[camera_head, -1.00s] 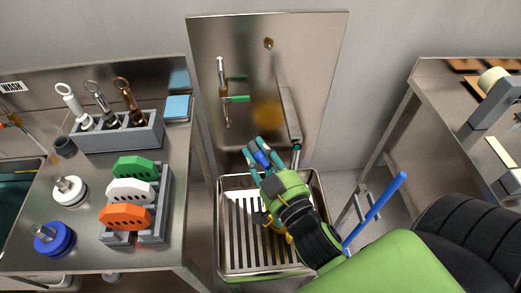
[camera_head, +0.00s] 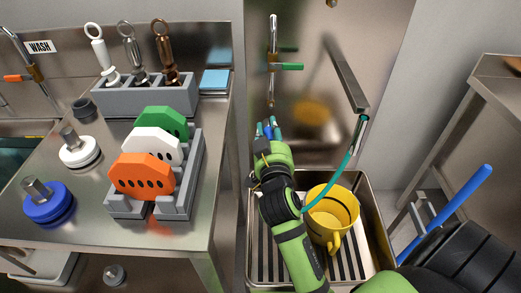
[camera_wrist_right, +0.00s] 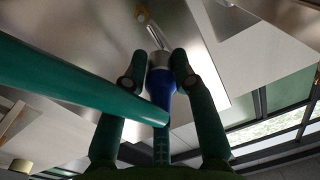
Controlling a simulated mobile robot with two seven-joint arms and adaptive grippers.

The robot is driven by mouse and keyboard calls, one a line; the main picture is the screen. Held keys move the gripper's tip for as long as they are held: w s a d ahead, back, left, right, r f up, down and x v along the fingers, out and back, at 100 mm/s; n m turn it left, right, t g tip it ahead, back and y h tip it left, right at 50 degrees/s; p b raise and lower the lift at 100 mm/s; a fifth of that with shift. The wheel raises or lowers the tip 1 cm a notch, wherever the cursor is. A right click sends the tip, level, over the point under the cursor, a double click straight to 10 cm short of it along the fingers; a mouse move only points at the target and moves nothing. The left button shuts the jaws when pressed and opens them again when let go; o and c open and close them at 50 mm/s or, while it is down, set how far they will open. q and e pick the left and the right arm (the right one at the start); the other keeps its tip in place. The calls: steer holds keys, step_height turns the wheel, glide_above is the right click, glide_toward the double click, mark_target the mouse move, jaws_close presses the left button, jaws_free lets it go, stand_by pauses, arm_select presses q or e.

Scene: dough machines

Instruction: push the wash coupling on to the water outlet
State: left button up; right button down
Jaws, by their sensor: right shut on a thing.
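My right gripper (camera_head: 268,128) is shut on the wash coupling, a blue piece with a grey metal collar. In the right wrist view the coupling (camera_wrist_right: 161,84) stands between the two teal fingers (camera_wrist_right: 156,76). A teal hose (camera_head: 349,158) runs from the wall bracket down to the gripper. The water outlet (camera_head: 270,100) is the lower end of the wall tap with a green lever (camera_head: 289,66). The coupling is just below it; in the wrist view a metal pipe (camera_wrist_right: 157,36) lines up past the collar. I cannot tell whether they touch. My left gripper is not in view.
A yellow jug (camera_head: 331,215) stands in the slatted sink (camera_head: 372,205) beside my right forearm. The left bench holds a grey tool rack (camera_head: 143,97) and orange, white and green pieces in a holder (camera_head: 190,185). A blue rod (camera_head: 455,205) stands at right.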

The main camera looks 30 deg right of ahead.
steer(key=shift+w+d+f+m+h+b, duration=0.25)
steer(key=shift+d+f+b, duration=0.2)
steer(key=shift+f, duration=0.15)
steer(key=shift+w+d+f+m+h+b, duration=0.15)
steer(key=shift+w+d+f+b, duration=0.2)
steer(key=shift+f, duration=0.2)
steer(key=shift+d+f+g+h, duration=0.1)
steer(key=shift+d+g+h, duration=0.05)
steer(key=shift+g+h, duration=0.2)
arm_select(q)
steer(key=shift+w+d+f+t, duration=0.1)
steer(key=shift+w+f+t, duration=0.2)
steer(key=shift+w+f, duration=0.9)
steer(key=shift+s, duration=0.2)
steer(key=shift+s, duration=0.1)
arm_select(e)
steer(key=shift+w, duration=0.1)
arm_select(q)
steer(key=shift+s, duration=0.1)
arm_select(e)
steer(key=x, duration=0.6)
